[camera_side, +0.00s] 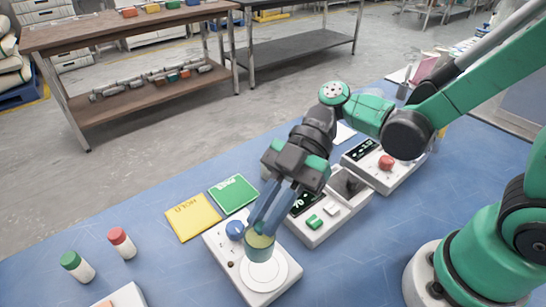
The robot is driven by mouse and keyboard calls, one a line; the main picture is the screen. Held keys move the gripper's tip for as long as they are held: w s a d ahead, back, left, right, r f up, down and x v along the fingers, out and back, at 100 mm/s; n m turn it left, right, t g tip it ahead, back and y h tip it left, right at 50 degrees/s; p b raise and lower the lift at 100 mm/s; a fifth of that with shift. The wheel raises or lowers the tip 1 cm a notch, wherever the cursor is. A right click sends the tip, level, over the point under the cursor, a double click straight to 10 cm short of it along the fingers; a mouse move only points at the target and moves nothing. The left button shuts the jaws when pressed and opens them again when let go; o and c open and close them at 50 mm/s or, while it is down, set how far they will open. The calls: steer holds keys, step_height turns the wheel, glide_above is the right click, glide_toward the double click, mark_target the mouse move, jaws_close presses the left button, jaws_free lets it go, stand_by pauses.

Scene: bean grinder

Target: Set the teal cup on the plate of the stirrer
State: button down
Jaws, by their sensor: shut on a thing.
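The teal cup (259,254) is between the fingertips of my gripper (262,228), which is shut on it. The cup looks upright, with a yellowish inside showing at its top. It is over the back part of the round white plate (268,279) of the stirrer (286,294). I cannot tell whether the cup's base touches the plate. The stirrer is a white box with a blue knob (235,230) just left of my fingers. My fingers hide part of the stirrer's top.
A white device with a green button (314,221) stands close right of the stirrer. Another with a red knob (386,162) is further back. A yellow card (192,217) and green card (233,194) lie behind. Green-capped (77,267) and red-capped (122,243) bottles stand left.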

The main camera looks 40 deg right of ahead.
steer(key=shift+f, duration=2.35)
steer(key=shift+c, duration=1.7)
jaws_free()
steer(key=shift+d, duration=0.1)
steer(key=w+d+r+m+t+h, duration=0.2)
steer(key=d+m+t+h, duration=0.3)
steer(key=d+m, duration=0.3)
steer(key=w+d+r+m+t+h, duration=0.2)
steer(key=d+r+m+t+h, duration=0.2)
steer(key=d+m, duration=0.5)
steer(key=shift+w+r+m+t+h, duration=0.3)
steer(key=shift+m+t+h, duration=0.4)
steer(key=shift+m+h, duration=1)
